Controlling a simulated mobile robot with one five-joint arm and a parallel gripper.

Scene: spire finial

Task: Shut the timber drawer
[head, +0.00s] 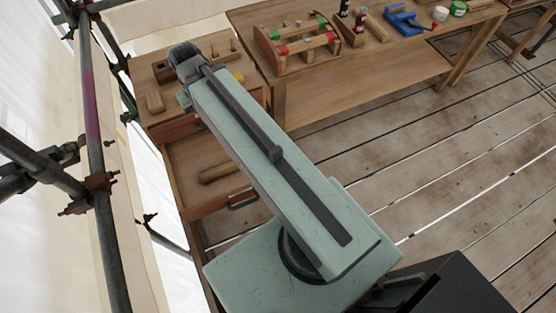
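The open wooden drawer (190,152) juts out of the small wooden cabinet (150,118) in the left middle of the head view. My gripper (186,58) is at the far end of my arm, over the cabinet top, beyond and above the open drawer. Its fingers cannot be made out.
A workbench (345,62) with a wooden tool tote (298,45), a blue clamp-like tool (404,22) and small pots stands behind to the right. Scaffold poles (97,120) rise at left. The plank floor (440,150) at right is clear.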

